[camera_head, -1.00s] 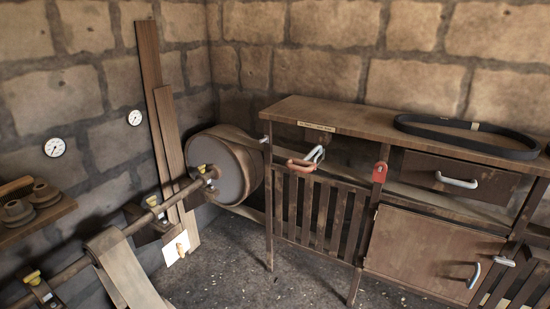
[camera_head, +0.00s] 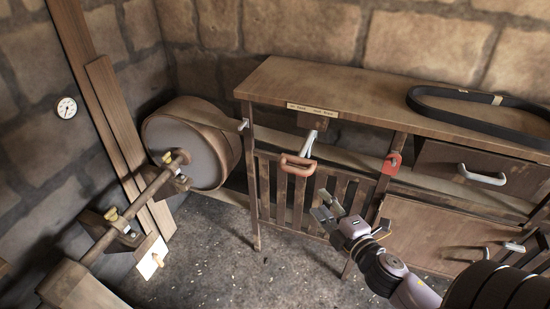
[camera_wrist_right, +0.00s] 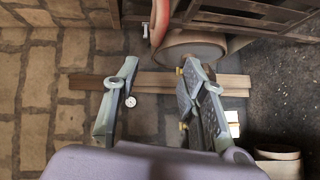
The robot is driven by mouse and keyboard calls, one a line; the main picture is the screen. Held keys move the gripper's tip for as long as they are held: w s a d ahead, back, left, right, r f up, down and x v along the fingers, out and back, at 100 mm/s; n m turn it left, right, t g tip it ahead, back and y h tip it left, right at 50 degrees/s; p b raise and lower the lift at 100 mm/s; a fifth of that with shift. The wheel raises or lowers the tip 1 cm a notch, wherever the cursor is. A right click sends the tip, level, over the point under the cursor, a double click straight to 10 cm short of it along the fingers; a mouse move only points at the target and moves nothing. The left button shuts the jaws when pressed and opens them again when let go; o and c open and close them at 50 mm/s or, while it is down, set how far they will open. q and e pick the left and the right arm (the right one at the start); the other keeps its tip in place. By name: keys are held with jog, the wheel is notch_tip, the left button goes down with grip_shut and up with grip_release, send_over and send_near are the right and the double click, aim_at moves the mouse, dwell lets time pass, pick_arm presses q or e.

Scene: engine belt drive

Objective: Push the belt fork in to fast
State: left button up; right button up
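The belt fork has an orange handle (camera_head: 297,165) with a pale metal fork (camera_head: 309,143) behind it. It stands out from the front of the wooden bench frame, below a small label plate (camera_head: 312,108) whose words are too small to read. My right gripper (camera_head: 326,212) is in front of the slatted guard, below and to the right of the handle, and apart from it. In the right wrist view its two fingers (camera_wrist_right: 162,72) are spread with nothing between them. The handle shows beyond the fingertips at the top of that view (camera_wrist_right: 158,22). My left gripper is out of view.
A red lever (camera_head: 392,164) sits on the bench post right of the handle. A black belt (camera_head: 480,118) lies on the benchtop (camera_head: 350,90). A large drum (camera_head: 190,145) and shaft stand at left. The slatted guard (camera_head: 292,198) is below the handle. Floor in front is clear.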

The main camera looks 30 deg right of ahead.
aim_at(296, 174)
jog(key=w, duration=0.5)
jog(key=w+f+p, duration=0.1)
jog(key=w, duration=0.5)
jog(key=w+d+f+p, duration=0.1)
jog(key=w, duration=0.4)
jog(key=shift+w+d+f, duration=0.1)
jog(key=shift+w, duration=0.1)
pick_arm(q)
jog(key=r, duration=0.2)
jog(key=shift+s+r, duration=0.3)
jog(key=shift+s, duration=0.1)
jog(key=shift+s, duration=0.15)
pick_arm(e)
grip_shut()
